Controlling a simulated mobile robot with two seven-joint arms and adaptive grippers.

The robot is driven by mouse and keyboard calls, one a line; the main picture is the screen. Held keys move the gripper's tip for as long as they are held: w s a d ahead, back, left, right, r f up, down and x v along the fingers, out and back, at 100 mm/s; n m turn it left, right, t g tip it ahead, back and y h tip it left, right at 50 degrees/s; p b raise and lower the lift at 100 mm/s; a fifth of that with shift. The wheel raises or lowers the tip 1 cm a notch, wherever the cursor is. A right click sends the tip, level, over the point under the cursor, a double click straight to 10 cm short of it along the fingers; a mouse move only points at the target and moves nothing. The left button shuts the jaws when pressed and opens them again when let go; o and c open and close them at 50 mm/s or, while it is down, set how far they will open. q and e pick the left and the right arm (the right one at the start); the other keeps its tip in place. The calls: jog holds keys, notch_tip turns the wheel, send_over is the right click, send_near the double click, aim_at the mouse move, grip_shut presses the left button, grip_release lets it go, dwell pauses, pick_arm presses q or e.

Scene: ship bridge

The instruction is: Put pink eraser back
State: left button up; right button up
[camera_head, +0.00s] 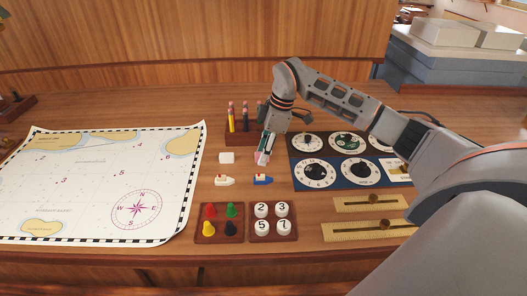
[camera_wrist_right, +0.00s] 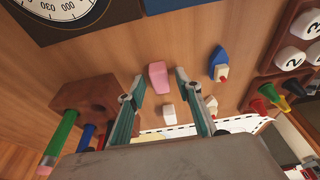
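The pink eraser (camera_wrist_right: 158,77) lies on the wooden desk, in the wrist view between the two fingertips of my right gripper (camera_wrist_right: 159,84). The fingers are apart, with bare wood showing on both sides of the eraser, so they do not appear to touch it. In the head view the right gripper (camera_head: 265,147) points down at the eraser (camera_head: 260,158) and partly hides it. A white eraser-like block (camera_head: 226,157) lies to its left; it also shows in the wrist view (camera_wrist_right: 168,110). My left gripper is not in view.
A wooden pencil holder (camera_head: 238,139) stands just behind the gripper. A white boat (camera_head: 224,181) and a blue boat (camera_head: 263,180) lie in front. Dial panels (camera_head: 287,155) are at right, the chart (camera_head: 95,185) at left, peg and number trays nearer.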

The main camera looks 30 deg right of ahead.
jog(key=b+v, duration=0.1)
jog(key=v, duration=1.1)
jog(key=shift+r, duration=0.2)
jog(key=shift+a+f, duration=0.1)
jog(key=shift+a, duration=0.05)
